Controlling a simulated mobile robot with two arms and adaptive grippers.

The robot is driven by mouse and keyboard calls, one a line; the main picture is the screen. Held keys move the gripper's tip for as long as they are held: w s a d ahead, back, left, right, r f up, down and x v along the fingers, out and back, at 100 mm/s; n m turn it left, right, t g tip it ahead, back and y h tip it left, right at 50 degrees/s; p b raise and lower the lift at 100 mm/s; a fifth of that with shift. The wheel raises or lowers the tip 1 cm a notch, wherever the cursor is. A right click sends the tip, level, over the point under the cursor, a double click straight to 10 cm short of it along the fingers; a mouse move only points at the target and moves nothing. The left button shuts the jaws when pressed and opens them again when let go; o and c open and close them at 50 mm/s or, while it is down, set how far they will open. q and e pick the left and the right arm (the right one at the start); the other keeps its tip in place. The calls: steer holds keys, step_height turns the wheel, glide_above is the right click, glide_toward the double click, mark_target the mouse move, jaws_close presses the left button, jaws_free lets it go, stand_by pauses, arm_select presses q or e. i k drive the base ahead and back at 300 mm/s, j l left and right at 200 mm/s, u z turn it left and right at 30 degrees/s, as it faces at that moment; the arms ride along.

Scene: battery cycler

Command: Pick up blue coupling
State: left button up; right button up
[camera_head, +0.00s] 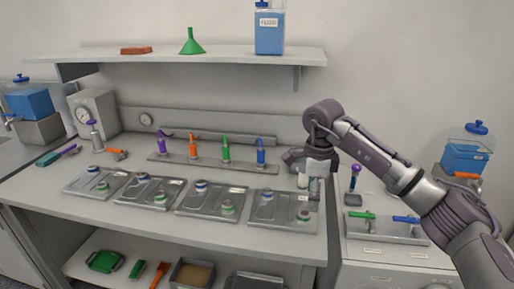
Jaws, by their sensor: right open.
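A blue upright fitting with a hooked top (261,152) stands at the right end of a grey rack (212,162) at the back of the bench. Purple (162,143), orange (194,146) and green (226,150) ones stand to its left. I cannot tell for sure that the blue one is the coupling; a blue-handled piece (405,219) also lies on a tray at the right. My right gripper (309,191) is open and points down over the right end of the bench, right of the blue fitting and apart from it. My left gripper is out of view.
Several metal trays with small round parts line the bench front; the rightmost tray (264,221) is close to my right gripper. A shelf (230,56) overhangs the back, carrying a green funnel (191,42) and a blue container (269,32).

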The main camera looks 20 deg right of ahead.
mark_target(261, 152)
steer(key=i, duration=1.55)
